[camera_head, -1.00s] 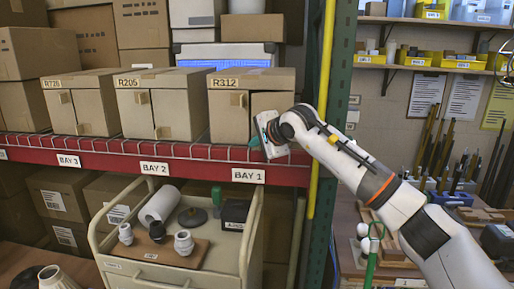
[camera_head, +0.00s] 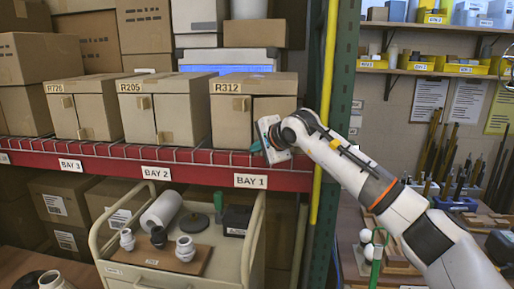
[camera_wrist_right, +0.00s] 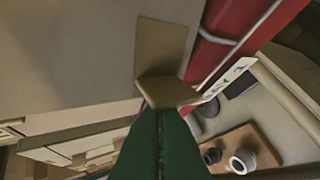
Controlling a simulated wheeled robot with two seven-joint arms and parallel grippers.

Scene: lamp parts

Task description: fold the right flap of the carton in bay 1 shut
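The bay 1 carton R312 (camera_head: 232,118) stands on the red shelf above the BAY 1 sign. Its left flap looks closed; its right flap (camera_head: 275,107) has a dark band above it, and I cannot tell if it is flush. My right gripper (camera_head: 257,147) is in front of this flap's lower part and hides some of it. In the right wrist view its green fingers (camera_wrist_right: 160,115) are together, with their tips at a tan tab (camera_wrist_right: 168,92) on the carton front. The tab lies across the tips, not visibly between them. My left gripper is not in view.
Cartons R205 (camera_head: 180,108) and R726 (camera_head: 85,108) stand to the left. A cart (camera_head: 250,240) with lamp parts is below the shelf. A green post (camera_head: 340,120) and yellow pole rise right of the carton, behind my right arm.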

